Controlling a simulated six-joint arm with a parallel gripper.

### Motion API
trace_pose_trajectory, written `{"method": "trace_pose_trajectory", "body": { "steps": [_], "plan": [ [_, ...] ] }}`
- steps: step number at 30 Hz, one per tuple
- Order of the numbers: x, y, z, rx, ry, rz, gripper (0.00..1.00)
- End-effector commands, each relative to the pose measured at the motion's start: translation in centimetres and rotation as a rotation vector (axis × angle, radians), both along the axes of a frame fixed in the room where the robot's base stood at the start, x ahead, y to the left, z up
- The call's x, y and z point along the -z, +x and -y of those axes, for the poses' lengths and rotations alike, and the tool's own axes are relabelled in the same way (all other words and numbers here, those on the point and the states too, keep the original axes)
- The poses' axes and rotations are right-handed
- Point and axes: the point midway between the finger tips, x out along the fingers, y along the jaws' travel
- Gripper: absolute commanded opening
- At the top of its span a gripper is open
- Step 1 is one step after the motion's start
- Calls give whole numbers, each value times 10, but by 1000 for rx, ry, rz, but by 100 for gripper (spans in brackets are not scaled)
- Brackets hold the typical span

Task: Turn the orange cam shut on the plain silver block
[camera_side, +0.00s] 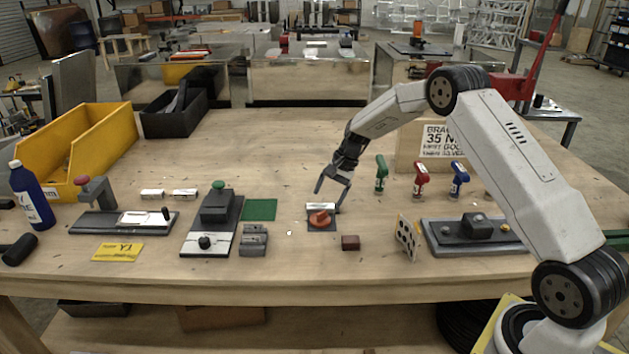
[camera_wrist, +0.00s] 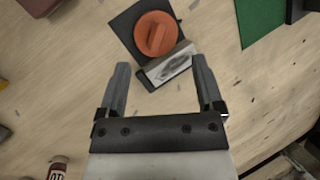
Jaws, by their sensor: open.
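The orange cam (camera_side: 320,218) is a round disc with a raised grip bar across it, on a dark base plate (camera_side: 322,229) near the middle of the table. It also shows in the wrist view (camera_wrist: 155,33), near the top. The plain silver block (camera_side: 321,206) lies beside the cam on the same plate; in the wrist view it (camera_wrist: 169,63) lies just below the cam. I cannot tell whether cam and block touch. My gripper (camera_side: 328,193) is open and empty, above and close to the block. In the wrist view its fingertips (camera_wrist: 160,66) straddle the block's end of the plate.
A green mat (camera_side: 259,209) and a grey press fixture (camera_side: 214,220) stand left of the plate. A dark red block (camera_side: 350,242) lies at its right front, and a white dotted plate (camera_side: 407,238) stands further right. Stamps, including a green one (camera_side: 381,175), stand behind right.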

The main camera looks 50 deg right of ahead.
Motion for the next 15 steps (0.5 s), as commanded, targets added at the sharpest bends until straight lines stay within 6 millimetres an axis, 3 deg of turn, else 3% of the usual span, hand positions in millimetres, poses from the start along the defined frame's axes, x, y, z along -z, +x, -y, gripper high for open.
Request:
{"method": "trace_pose_trajectory", "body": {
  "steps": [9, 15],
  "plan": [
    [-17, 5, -21, -749, -323, 53, 85],
    [-26, 8, -23, -999, -421, 50, 85]
  ]
}}
